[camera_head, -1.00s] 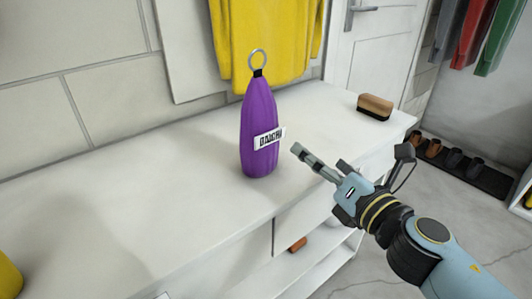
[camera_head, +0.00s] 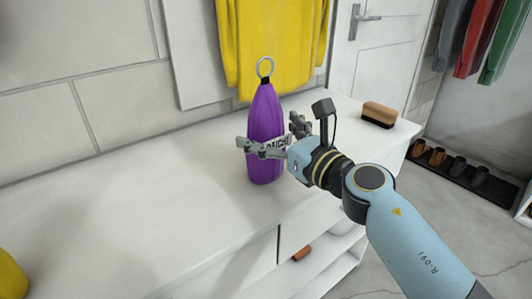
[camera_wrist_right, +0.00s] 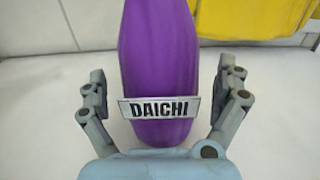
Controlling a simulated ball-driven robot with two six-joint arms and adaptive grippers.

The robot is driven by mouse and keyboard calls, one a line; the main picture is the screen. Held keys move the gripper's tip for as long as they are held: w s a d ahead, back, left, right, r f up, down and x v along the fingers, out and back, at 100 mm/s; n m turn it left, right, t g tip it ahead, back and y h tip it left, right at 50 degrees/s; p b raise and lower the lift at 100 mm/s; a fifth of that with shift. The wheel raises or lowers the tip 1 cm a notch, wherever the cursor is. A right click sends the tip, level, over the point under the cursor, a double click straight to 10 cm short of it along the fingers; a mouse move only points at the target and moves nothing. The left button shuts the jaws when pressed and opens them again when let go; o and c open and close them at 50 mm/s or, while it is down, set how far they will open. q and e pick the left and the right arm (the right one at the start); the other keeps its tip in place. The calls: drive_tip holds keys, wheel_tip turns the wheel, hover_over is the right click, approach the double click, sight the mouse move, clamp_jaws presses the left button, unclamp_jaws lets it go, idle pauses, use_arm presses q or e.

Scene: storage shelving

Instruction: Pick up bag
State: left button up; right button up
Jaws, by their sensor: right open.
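A purple bag (camera_head: 265,112) with a metal ring on top and a white "DAICHI" label stands upright on the white cabinet top (camera_head: 150,205). My right gripper (camera_head: 268,136) is at the bag's lower half, with its fingers open on either side of it. In the right wrist view the bag (camera_wrist_right: 160,60) stands between the two open fingers (camera_wrist_right: 160,95), with a visible gap on each side. The label faces the palm. The palm hides the bottom of the picture in front of the bag's base. My left gripper is not in view.
A brown brush (camera_head: 379,114) lies on the cabinet top at the right. A yellow garment (camera_head: 275,45) hangs behind the bag. A yellow object (camera_head: 10,275) is at the lower left edge. The cabinet top left of the bag is clear.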

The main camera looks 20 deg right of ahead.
sight(273, 108)
drive_tip(key=shift+x, duration=0.8)
drive_tip(key=c, duration=1.5)
drive_tip(key=shift+c, duration=0.6)
drive_tip(key=shift+r+p, duration=0.3)
drive_tip(key=shift+r, duration=0.2)
wheel_tip(273, 108, up, 4)
drive_tip(key=p, duration=0.3)
drive_tip(key=shift+r, duration=0.1)
drive_tip(key=s+d+r+p, duration=0.1)
drive_tip(key=s+d+r, duration=0.1)
drive_tip(key=d, duration=0.1)
drive_tip(key=s+d+r+p, duration=0.1)
drive_tip(key=s+d+r, duration=0.1)
drive_tip(key=d, duration=0.1)
drive_tip(key=s+d+r, duration=0.2)
drive_tip(key=s+d, duration=0.1)
drive_tip(key=shift+d+p, duration=0.25)
drive_tip(key=shift+p, duration=0.15)
